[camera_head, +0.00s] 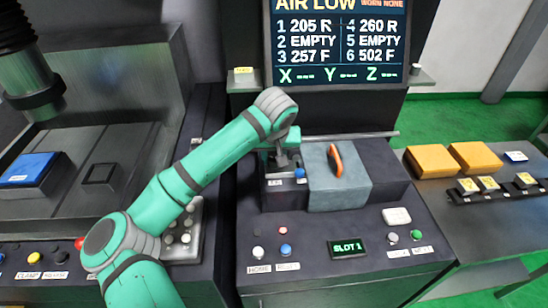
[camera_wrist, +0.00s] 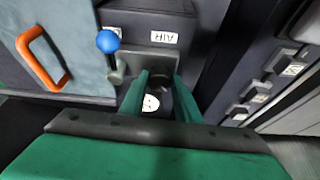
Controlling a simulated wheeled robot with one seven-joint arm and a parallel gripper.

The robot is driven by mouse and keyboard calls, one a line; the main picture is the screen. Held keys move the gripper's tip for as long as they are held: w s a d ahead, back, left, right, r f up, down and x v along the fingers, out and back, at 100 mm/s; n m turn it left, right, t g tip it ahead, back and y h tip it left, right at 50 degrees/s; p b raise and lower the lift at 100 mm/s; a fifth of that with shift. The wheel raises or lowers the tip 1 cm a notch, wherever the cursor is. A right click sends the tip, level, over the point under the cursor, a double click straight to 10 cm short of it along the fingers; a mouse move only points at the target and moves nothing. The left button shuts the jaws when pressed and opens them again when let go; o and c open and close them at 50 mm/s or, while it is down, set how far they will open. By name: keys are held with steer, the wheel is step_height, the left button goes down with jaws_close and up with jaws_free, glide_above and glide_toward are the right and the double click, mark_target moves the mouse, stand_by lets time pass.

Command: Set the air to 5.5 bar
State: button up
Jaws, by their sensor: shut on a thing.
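The AIR label (camera_wrist: 164,38) marks a dark unit on the machine; it also shows small in the head view (camera_head: 302,181). My gripper (camera_wrist: 160,92) is over this unit, its two green fingers shut on a dark knob between them. A small round white dial (camera_wrist: 151,104) shows between the fingers; its reading is too small to tell. A lever with a blue ball (camera_wrist: 107,40) stands beside the knob, apart from my fingers. In the head view my gripper (camera_head: 285,158) hides the knob and dial. The screen (camera_head: 338,45) reads AIR LOW.
A grey cover with an orange handle (camera_head: 336,160) stands close beside my gripper. A front panel carries buttons and a SLOT 1 display (camera_head: 348,248). Orange blocks (camera_head: 432,161) lie on the right-hand table. A blue block (camera_head: 30,169) sits at the left.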

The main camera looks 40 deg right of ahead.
steer(key=m, duration=0.2)
steer(key=m+g+h, duration=0.1)
steer(key=m, duration=0.2)
steer(key=shift+w+a+m+g+h, duration=0.1)
steer(key=shift+m+g+h, duration=0.2)
steer(key=m, duration=0.2)
steer(key=m+g, duration=0.1)
steer(key=m, duration=0.1)
steer(key=shift+w+m+g+h, duration=0.15)
steer(key=shift+m+g+h, duration=0.15)
steer(key=m+g, duration=0.1)
steer(key=m, duration=0.3)
steer(key=shift+w+g, duration=0.15)
steer(key=shift+g, duration=0.25)
steer(key=m, duration=0.2)
steer(key=m+g+y, duration=0.1)
steer(key=m, duration=0.2)
steer(key=shift+w+g, duration=0.15)
steer(key=shift+g, duration=0.15)
steer(key=shift+m, duration=0.3)
steer(key=o, duration=1)
steer(key=shift+o, duration=0.2)
steer(key=shift+r, duration=0.1)
